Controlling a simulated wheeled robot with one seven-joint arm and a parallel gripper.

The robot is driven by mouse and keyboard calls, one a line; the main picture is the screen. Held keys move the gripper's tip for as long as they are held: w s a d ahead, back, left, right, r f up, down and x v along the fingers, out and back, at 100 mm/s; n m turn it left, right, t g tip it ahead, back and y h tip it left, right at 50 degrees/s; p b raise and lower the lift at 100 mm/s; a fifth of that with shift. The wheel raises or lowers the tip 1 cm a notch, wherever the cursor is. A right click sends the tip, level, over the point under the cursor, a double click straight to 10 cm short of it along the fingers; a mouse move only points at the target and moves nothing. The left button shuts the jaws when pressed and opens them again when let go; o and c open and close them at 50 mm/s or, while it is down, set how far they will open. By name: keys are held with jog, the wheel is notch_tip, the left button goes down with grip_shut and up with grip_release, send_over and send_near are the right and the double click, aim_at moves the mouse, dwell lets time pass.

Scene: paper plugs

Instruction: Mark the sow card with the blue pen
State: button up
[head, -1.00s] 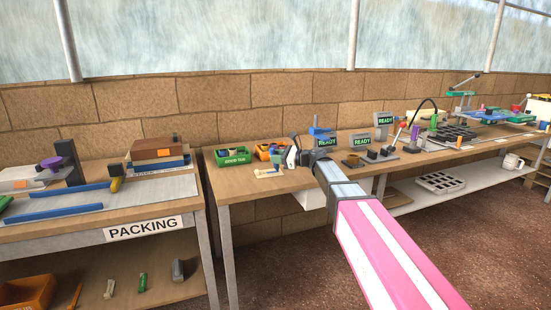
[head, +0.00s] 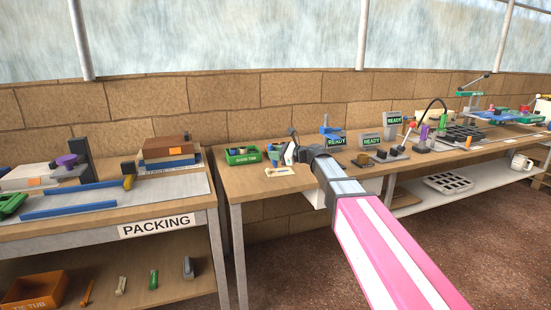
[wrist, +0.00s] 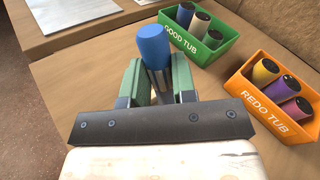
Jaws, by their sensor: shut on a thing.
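My gripper (wrist: 157,75) is shut on the blue pen (wrist: 153,42), whose blue end stands up between the green fingers in the wrist view. In the head view my gripper (head: 290,152) is over the left part of the long wooden bench, and the pen there is too small to make out clearly. I cannot make the card out in the wrist view.
The green GOOD TUB (wrist: 200,38) and orange REDO TUB (wrist: 272,98) hold plugs, beyond and right of my gripper in the wrist view. READY signs (head: 371,139) and devices stand along the bench to the right. The PACKING table (head: 110,215) is left, across a narrow gap.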

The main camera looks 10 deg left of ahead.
notch_tip(320, 180, up, 6)
dwell(0.6)
jog(key=shift+r, duration=0.1)
